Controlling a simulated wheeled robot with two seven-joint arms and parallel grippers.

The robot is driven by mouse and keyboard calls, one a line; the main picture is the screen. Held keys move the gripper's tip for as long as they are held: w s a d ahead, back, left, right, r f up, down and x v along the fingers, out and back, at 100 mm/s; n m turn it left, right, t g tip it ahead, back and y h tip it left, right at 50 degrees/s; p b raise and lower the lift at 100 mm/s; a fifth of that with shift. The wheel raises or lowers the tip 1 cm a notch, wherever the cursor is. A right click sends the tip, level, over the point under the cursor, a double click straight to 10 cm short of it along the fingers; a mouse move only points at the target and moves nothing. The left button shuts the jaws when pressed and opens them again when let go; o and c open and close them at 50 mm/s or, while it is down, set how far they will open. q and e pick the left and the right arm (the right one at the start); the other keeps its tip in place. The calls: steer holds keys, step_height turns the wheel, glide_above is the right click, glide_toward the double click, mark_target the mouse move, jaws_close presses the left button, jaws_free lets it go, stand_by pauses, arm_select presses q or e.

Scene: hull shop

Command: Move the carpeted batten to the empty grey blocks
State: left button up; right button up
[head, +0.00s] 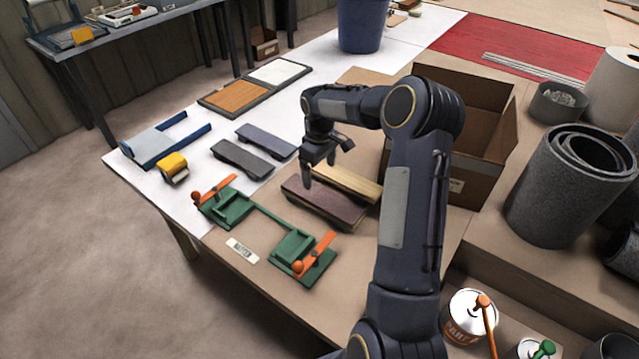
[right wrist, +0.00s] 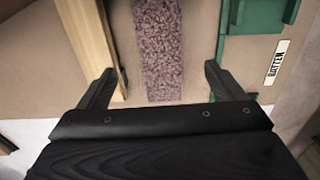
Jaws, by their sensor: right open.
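The carpeted batten (head: 322,205) is a mauve, fuzzy-topped bar lying on the brown table top. In the right wrist view its carpet (right wrist: 158,45) runs between my fingertips. My right gripper (head: 320,172) is open and empty above it; the wrist view shows its two fingers (right wrist: 159,70) apart, one to each side of the batten. I cannot tell the exact height gap. Two dark grey, low blocks, one (head: 265,141) behind the other (head: 242,158), stand to the left with nothing on them. My left gripper is not in view.
A bare wooden batten (head: 350,182) lies close alongside the carpeted one. Green blocks (head: 228,208) with orange levers stand in front, with a BATTEN label (head: 242,251). A cardboard box (head: 430,178) stands right. A yellow-topped item (head: 174,166) sits left of the grey blocks.

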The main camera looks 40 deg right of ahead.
steer(key=s+a+r+m+t, duration=0.2)
steer(key=s+a+r+t, duration=0.1)
steer(key=s+a+r, duration=1)
steer(key=s+a+m+t+y, duration=0.1)
steer(key=s+a+y, duration=0.1)
steer(key=s+a, duration=0.2)
steer(key=s+a+m+t+y, duration=0.1)
steer(key=s+a, duration=0.4)
steer(key=s, duration=0.6)
steer(key=shift+s+f+m+t+y, duration=0.15)
steer(key=shift+f+m+t+y, duration=0.15)
steer(key=shift+m+y, duration=0.15)
steer(key=shift+s+d, duration=0.1)
steer(key=shift+d, duration=0.05)
